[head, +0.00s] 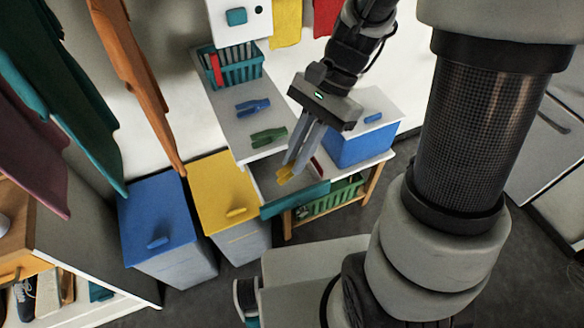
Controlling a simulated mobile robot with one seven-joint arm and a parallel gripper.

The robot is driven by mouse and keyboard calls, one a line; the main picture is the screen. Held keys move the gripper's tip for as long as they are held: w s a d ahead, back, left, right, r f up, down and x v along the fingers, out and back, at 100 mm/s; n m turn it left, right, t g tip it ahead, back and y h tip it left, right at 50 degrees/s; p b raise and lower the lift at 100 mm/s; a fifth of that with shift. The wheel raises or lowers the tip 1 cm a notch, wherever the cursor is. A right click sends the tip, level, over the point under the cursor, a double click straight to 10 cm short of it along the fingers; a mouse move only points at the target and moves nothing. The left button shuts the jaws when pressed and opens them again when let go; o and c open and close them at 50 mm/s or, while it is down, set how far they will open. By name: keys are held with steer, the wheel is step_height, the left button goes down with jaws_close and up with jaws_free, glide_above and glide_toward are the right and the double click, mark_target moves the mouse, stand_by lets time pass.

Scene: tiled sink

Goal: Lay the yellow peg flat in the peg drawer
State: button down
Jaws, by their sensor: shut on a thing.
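The yellow peg (285,174) is at the tips of my gripper (294,162), whose long grey fingers point down and are shut on it. The peg shows over the open peg drawer (297,199), which has a teal front and a grey inside and is pulled out from under the white counter. I cannot tell whether the peg touches the drawer floor. A blue peg (252,107) and a green peg (268,137) lie on the counter behind the drawer. The fingers hide part of the drawer's inside.
A teal basket (237,71) stands at the back of the counter. A blue box with a white lid (361,146) is right of the drawer. A yellow-lidded bin (222,188) and a blue-lidded bin (160,218) stand left of it. A green basket (331,200) is below.

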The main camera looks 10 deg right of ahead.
steer(key=shift+f+b, duration=0.3)
steer(key=shift+f, duration=2)
steer(key=shift+f, duration=0.2)
steer(key=c, duration=2)
jaws_free()
steer(key=shift+c, duration=0.2)
steer(key=shift+r, duration=0.15)
